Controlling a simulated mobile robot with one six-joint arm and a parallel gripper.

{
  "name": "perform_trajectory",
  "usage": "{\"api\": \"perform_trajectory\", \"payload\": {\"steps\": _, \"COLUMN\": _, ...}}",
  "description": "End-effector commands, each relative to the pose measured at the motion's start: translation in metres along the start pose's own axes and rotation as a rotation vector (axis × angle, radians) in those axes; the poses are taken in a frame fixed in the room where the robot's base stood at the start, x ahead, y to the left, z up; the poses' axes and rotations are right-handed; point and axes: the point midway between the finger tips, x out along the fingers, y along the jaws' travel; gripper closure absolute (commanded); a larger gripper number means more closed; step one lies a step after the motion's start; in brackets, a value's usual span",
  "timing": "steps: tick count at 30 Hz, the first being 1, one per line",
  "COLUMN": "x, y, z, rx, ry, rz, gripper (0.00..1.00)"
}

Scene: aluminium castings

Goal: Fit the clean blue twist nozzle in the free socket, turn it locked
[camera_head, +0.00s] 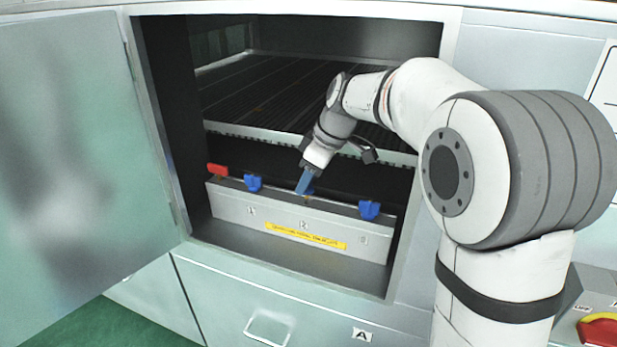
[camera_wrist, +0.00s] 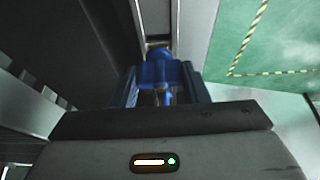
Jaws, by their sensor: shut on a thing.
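My gripper (camera_head: 304,184) reaches into the open cabinet, pointing down at the middle of the grey manifold box (camera_head: 230,208). Its jaws are shut on a blue twist nozzle (camera_wrist: 160,70), which shows between the two fingers in the wrist view. In the head view the fingers mostly cover this nozzle. The held nozzle is at the top edge of the box, near the middle position; I cannot tell whether it is seated or turned. Other blue nozzles stand on the box to the left (camera_head: 253,183) and to the right (camera_head: 369,209). The socket itself is hidden.
A red lever-like part (camera_head: 217,170) sits at the box's left end. A slatted rack (camera_head: 285,95) lies above and behind the box, close to my wrist. The cabinet door (camera_head: 80,150) stands open at left. A yellow label (camera_head: 305,235) is on the box front.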

Motion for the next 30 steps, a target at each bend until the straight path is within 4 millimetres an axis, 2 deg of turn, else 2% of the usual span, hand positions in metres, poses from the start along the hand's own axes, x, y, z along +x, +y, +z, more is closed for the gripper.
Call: {"api": "perform_trajectory", "payload": {"steps": 30, "x": 0.025, "y": 0.0, "z": 0.01, "rx": 0.0, "ry": 0.0, "rz": -0.001, "gripper": 0.81}}
